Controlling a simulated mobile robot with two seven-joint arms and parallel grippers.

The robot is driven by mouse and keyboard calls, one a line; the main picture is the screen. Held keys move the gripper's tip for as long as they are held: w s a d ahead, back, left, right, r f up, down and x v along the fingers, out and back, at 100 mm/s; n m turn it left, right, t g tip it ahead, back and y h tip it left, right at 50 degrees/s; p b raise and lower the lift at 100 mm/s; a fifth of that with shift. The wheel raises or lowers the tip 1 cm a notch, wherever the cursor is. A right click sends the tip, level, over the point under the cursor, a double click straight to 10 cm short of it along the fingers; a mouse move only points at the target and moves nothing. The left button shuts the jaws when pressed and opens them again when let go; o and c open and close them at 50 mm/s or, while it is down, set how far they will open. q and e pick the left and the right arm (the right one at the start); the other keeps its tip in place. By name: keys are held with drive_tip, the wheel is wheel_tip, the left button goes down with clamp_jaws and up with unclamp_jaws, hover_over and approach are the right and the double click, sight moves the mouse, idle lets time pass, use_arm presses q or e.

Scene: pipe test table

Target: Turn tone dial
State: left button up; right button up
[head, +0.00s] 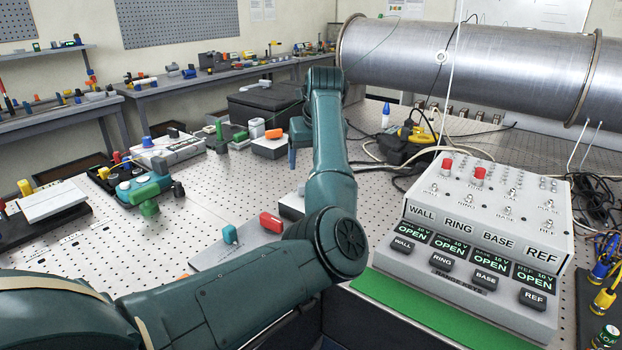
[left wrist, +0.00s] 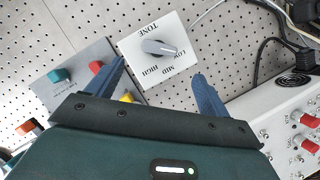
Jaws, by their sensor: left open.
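The tone dial is a grey knob (left wrist: 158,47) with a pointer on a white panel (left wrist: 133,68), in the upper middle of the left wrist view. The panel's labels, TONE, LOW, MID and HIGH, appear upside down. The pointer points right, toward LOW. My left gripper (left wrist: 158,69) is open, its two blue fingers apart, with the knob showing beyond and between the tips; nothing is held. In the head view one blue finger (head: 292,158) shows left of my forearm, which hides most of the gripper. A pale box edge (head: 291,206) shows partly behind the arm. My right gripper is not in view.
A grey plate with a teal knob (left wrist: 58,75) and a red handle (left wrist: 97,66) lies beside the panel. A switch box (head: 488,205) with red knobs stands right in the head view. A cable (left wrist: 207,12) runs near the panel's corner. Perforated tabletop surrounds these.

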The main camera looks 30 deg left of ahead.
use_arm(q)
drive_tip(key=p+x, duration=0.1)
drive_tip(key=x, duration=0.6)
drive_tip(key=shift+w+a+f, duration=0.1)
drive_tip(key=shift+a+f, duration=0.1)
drive_tip(key=shift+f, duration=0.15)
drive_tip(key=shift+w+a+f, duration=0.1)
drive_tip(key=shift+w+f, duration=0.05)
drive_tip(key=shift+f, duration=0.35)
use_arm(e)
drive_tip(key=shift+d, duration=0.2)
use_arm(q)
drive_tip(key=shift+c, duration=0.6)
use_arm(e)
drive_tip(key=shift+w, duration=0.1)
use_arm(q)
drive_tip(key=c, duration=0.9)
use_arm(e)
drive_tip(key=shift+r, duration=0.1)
